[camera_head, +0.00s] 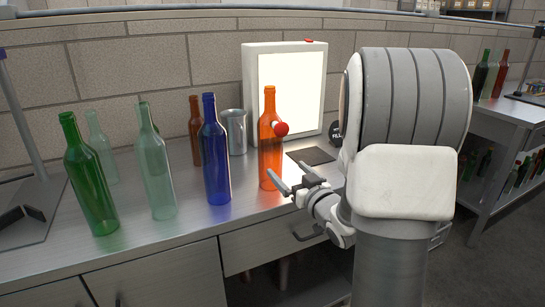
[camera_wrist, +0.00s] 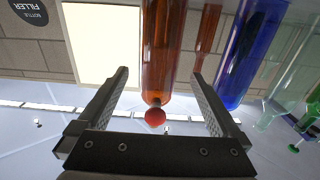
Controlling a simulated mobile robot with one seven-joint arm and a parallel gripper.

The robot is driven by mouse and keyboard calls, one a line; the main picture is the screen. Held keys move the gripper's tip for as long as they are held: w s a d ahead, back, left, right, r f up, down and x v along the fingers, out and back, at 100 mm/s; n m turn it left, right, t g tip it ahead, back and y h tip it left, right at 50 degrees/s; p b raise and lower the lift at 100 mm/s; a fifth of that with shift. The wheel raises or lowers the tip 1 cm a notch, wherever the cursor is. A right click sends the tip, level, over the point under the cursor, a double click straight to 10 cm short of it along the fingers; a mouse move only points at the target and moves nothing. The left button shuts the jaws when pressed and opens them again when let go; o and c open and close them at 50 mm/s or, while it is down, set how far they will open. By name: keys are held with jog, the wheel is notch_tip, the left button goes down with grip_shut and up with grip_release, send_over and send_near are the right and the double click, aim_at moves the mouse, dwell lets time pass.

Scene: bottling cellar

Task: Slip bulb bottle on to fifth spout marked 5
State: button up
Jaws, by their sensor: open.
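Several bottles stand upright on a steel counter; no bulb-shaped bottle and no numbered spout can be made out. An orange bottle (camera_head: 269,155) stands before a bright panel, with a red ball (camera_head: 281,129) at its right side. My gripper (camera_head: 288,175) is open and low beside this bottle. Nothing appears clamped. My arm hides part of the counter's right side.
A blue bottle (camera_head: 215,160), pale green bottle (camera_head: 157,175), green bottle (camera_head: 90,185) and brown bottle (camera_head: 195,130) stand to the left, with a metal cup (camera_head: 236,132). The lit panel (camera_head: 291,95) is behind. A dark flat plate (camera_head: 311,156) lies right of the orange bottle.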

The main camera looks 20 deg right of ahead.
aim_at(275, 159)
jog(key=shift+w+a+p, duration=0.1)
jog(key=shift+w+p, duration=0.5)
jog(key=shift+w, duration=2.15)
jog(key=shift+w+f, duration=0.1)
jog(key=shift+w, duration=0.25)
jog(key=shift+w+a+b, duration=0.1)
jog(key=shift+w+b, duration=0.7)
jog(key=shift+w, duration=1.8)
grip_shut()
jog(key=shift+r, duration=0.2)
